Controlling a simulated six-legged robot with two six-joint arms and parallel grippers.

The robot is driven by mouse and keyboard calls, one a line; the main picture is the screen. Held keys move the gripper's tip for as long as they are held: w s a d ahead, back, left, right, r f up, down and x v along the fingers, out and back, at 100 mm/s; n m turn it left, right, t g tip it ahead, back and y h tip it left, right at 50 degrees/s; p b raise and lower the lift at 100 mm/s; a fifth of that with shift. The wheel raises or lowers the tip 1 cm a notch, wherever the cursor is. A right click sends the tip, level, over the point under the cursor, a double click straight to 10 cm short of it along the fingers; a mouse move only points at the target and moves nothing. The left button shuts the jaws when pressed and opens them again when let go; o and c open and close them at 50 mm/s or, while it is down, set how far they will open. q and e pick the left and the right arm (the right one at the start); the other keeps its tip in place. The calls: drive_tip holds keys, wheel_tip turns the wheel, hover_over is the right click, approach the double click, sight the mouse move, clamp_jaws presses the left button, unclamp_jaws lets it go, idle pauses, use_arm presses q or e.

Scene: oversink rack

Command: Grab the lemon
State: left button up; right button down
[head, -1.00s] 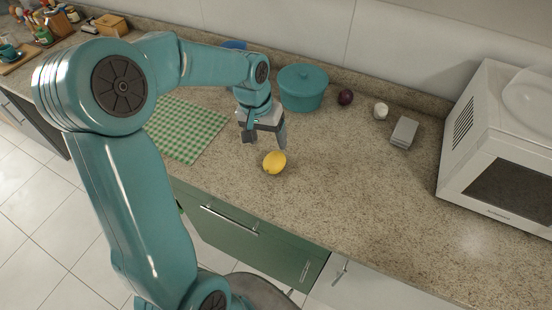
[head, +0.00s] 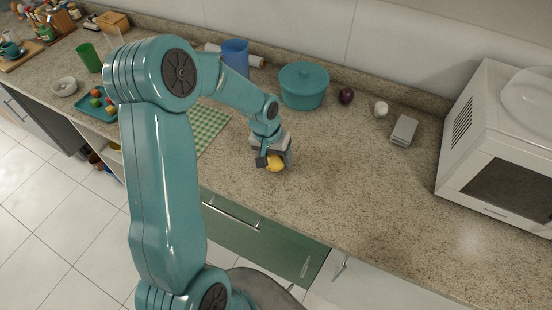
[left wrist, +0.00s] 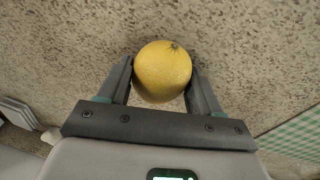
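The yellow lemon (head: 276,164) is on the speckled counter, near its front edge. My left gripper (head: 275,161) is down over it with one finger on each side. In the left wrist view the lemon (left wrist: 163,70) fills the gap between the two fingertips (left wrist: 161,78), and both fingers appear to touch its sides. The gripper looks shut on it. The lemon seems to be at counter height; its underside is hidden. My right gripper is not in view.
A green checked cloth (head: 207,127) lies to the left, a white microwave (head: 505,150) to the right. The counter between is clear.

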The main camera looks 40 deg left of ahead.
use_arm(q)
drive_tip(key=c, duration=0.5)
drive_tip(key=shift+r, duration=0.1)
